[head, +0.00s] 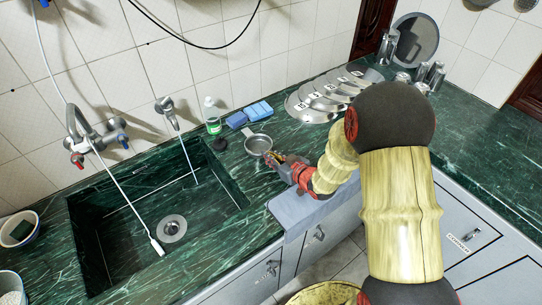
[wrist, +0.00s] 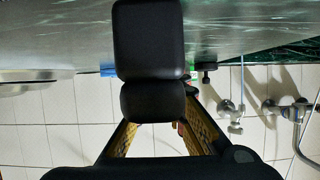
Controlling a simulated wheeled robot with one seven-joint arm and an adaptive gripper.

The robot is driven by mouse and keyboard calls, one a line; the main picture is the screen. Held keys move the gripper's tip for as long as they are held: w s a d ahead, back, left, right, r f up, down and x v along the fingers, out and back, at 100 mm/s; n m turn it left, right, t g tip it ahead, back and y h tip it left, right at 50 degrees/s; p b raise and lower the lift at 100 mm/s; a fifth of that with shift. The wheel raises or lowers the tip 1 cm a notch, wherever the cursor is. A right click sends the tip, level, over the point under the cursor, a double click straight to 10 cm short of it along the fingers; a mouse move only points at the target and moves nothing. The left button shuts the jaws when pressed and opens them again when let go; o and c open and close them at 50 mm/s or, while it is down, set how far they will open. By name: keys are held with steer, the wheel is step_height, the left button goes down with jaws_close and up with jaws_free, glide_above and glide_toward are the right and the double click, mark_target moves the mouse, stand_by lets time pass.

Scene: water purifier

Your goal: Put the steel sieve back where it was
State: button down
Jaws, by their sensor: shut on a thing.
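The steel sieve (head: 258,144) is a small round grey metal bowl in the head view, right of the sink and in front of the blue sponges. My gripper (head: 273,157) meets its near right side and is shut on it. The exact grip point is too small to make out. I cannot tell whether the sieve rests on the green counter or is held just above it. In the wrist view, the yellow-sided fingers of my gripper (wrist: 183,100) converge behind a black block, which hides much of the tips. The sieve is not clearly visible there.
The sink (head: 120,240) lies left. Numbered steel plates (head: 312,105) lie to the right. A grey-blue cloth (head: 290,211) hangs over the front edge.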

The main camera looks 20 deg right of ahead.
steer(key=shift+f, duration=0.25)
steer(key=c, duration=1.8)
jaws_free()
steer(key=shift+o, duration=0.4)
steer(key=shift+s, duration=0.1)
steer(key=v, duration=1.2)
